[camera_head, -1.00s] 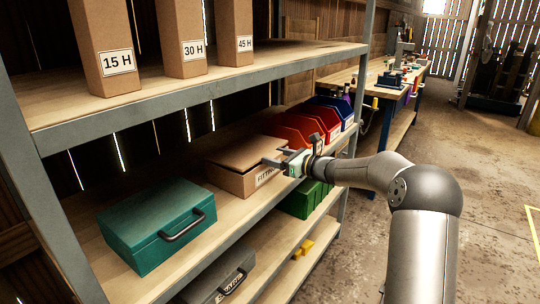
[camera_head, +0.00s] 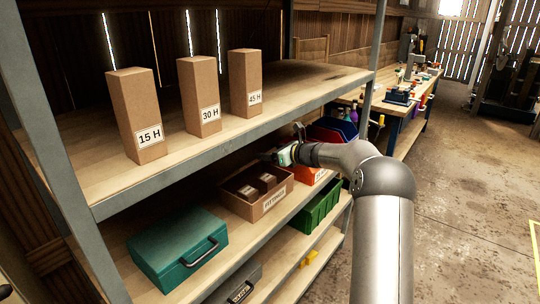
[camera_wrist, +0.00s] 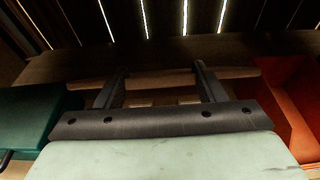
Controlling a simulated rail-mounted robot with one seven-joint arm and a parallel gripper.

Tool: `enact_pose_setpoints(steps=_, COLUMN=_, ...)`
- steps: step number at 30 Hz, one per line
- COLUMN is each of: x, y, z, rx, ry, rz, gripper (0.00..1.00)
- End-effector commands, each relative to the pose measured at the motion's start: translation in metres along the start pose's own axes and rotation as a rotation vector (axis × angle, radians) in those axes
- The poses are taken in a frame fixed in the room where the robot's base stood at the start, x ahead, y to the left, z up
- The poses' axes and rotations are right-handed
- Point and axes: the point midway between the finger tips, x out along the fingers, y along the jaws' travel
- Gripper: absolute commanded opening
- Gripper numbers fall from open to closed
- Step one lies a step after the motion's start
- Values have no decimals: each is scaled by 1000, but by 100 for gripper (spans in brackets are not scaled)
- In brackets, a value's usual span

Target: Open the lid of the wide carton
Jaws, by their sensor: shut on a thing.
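The wide carton (camera_head: 272,201), brown with a printed label on its front, stands on the middle shelf. Its top is open, and small brown boxes (camera_head: 265,182) show inside. My gripper (camera_head: 268,157) is above the carton's back right part. In the wrist view, its two dark fingers (camera_wrist: 161,75) stand apart, with their tips at a brown panel (camera_wrist: 160,83), which looks like the raised lid. The gripper is shut on this lid. The exact contact is dark and hard to see, and the lid is hard to make out in the head view.
A teal case (camera_head: 178,246) stands left of the carton. Red and blue bins are to its right; an orange-red bin (camera_wrist: 290,105) shows close by in the wrist view. The upper shelf (camera_head: 215,140), bearing tall cartons, is overhead.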

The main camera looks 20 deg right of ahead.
Motion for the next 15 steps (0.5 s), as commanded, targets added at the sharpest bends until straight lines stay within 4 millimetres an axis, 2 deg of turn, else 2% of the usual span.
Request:
enact_pose_setpoints(steps=1, x=1, y=0, z=10, rx=-2, ry=-7, rz=1, gripper=22)
enact_pose_setpoints(steps=3, x=3, y=0, z=12, rx=-2, ry=-7, rz=1, gripper=22)
enact_pose_setpoints(steps=15, x=6, y=0, z=16, rx=-3, ry=-8, rz=0, gripper=23)
